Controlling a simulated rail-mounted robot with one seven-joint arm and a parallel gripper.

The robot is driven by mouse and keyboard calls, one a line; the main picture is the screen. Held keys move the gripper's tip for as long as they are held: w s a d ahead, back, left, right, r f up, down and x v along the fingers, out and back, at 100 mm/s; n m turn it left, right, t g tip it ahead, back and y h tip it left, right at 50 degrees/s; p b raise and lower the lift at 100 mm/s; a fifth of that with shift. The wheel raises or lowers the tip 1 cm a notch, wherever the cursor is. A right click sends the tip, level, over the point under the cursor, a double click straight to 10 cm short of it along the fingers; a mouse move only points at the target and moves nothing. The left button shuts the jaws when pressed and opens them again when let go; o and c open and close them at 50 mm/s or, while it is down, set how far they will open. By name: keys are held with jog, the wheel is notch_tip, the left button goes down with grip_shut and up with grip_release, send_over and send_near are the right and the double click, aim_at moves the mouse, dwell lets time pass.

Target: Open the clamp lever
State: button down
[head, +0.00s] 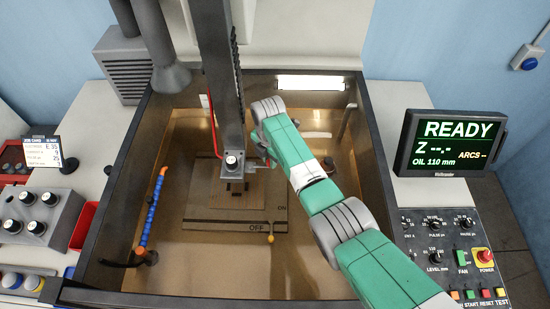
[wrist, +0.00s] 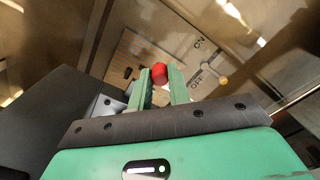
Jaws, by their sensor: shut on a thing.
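The clamp lever's red ball knob (wrist: 159,73) shows in the wrist view between my green fingertips. My gripper (wrist: 160,78) is shut on it. In the head view, a small patch of red (head: 272,163) shows at the right of the dark vertical ram's lower end (head: 232,162), beside my green wrist. My arm hides most of my fingers there, and the lever's shaft is hard to make out. A grey block (wrist: 100,106), partly behind my gripper, lies left of the fingers in the wrist view.
Below the ram is a plate marked ON and OFF (head: 215,226) with a yellow-knobbed lever (head: 270,239) at OFF. A blue-and-orange hose (head: 150,215) stands at the tank's left. The tank walls (head: 97,240) enclose this area. The tank floor at lower right is clear.

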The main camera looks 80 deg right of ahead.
jog(key=c, duration=1.3)
grip_release()
notch_tip(320, 180, up, 8)
jog(key=shift+f, duration=0.1)
jog(key=shift+w, duration=0.1)
